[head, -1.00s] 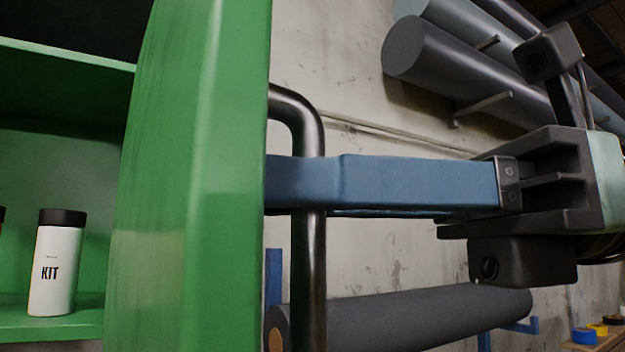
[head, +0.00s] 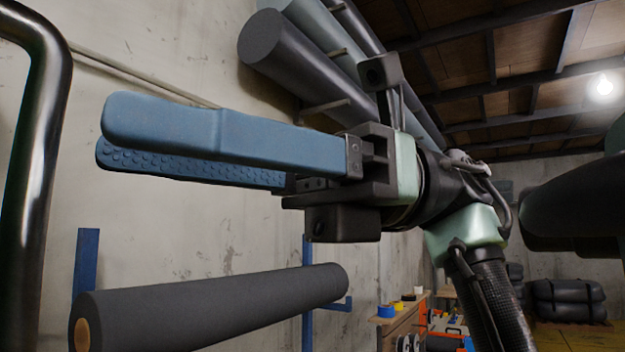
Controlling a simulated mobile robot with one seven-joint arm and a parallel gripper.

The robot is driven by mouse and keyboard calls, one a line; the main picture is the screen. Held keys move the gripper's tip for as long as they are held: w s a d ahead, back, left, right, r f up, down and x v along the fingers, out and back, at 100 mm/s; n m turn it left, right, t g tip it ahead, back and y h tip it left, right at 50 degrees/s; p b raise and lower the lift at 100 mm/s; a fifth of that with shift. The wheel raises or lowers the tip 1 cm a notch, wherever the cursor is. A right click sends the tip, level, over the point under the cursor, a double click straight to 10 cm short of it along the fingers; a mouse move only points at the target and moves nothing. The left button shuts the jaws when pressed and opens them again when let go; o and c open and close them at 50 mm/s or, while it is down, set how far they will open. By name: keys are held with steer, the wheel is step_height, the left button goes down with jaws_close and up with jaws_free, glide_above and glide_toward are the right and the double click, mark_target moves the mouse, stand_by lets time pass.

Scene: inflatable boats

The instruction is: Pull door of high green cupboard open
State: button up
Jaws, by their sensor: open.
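The dark metal bar handle (head: 38,170) of the green cupboard door stands upright at the left edge of the head view. The green door panel itself is out of view now. My gripper (head: 100,135) has two blue fingers pointing left. The fingers are apart with a narrow gap and nothing between them. The fingertips are to the right of the handle and apart from it in the picture.
A dark roll (head: 210,300) lies on a blue wall rack below my gripper. More rolls (head: 310,60) rest on wall brackets above. A wooden bench (head: 400,322) with tape rolls stands farther back. Dark folded bundles (head: 570,300) lie at the far right.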

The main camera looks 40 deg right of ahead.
steer(key=d, duration=0.8)
